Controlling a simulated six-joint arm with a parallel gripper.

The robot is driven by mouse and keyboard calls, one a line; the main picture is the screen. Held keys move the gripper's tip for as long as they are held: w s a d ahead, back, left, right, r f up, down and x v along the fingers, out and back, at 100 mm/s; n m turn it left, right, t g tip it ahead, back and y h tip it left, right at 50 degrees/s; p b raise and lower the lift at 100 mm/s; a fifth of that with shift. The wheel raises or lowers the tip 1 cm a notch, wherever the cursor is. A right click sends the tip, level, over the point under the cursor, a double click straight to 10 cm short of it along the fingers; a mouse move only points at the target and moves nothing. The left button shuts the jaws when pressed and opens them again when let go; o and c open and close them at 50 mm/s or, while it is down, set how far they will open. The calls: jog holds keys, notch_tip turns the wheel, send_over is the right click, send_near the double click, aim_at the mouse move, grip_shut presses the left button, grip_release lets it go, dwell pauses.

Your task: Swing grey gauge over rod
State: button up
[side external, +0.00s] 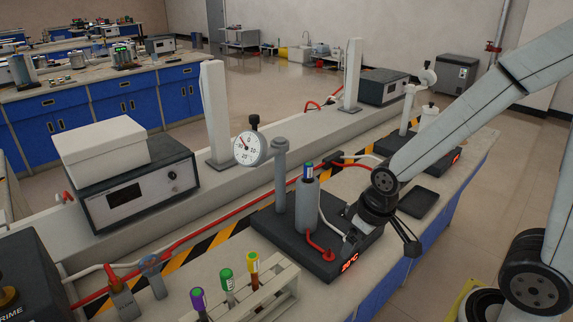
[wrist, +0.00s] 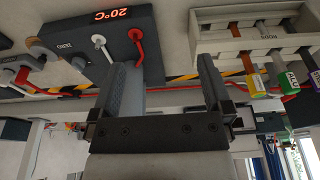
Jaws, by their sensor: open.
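The grey gauge (side external: 250,149) has a round white dial and shows in the side external view. It sits at the upper left of a grey post (side external: 281,175) on a dark base block (side external: 267,223). A grey upright cylinder (side external: 307,205) with a blue-topped piece stands on the block, right of the post; it looks like the rod. The gauge is to the left of it, not above it. My gripper (side external: 380,238) is at the block's right end, apart from the gauge. In the wrist view my gripper (wrist: 165,80) is open, with nothing between its fingers; the gauge cannot be made out there.
A rack (side external: 262,298) with several colour-capped tubes stands in front. Red and white hoses run along the bench and to the block. A box-topped instrument (side external: 140,185) is at left. A second post-and-block station (side external: 415,140) stands behind my arm. A dark pad (side external: 418,203) lies right.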

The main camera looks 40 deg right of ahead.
jog(key=c, duration=0.4)
jog(key=shift+o, duration=0.2)
jog(key=n+t+h, duration=0.1)
jog(key=n+h, duration=0.2)
jog(key=n, duration=2.6)
send_near(254, 116)
jog(key=f, duration=0.1)
jog(key=shift+w+d+f, duration=0.2)
jog(key=shift+w+d, duration=0.05)
jog(key=shift+d, duration=0.05)
jog(key=shift+x, duration=3.9)
jog(key=shift+a, duration=0.1)
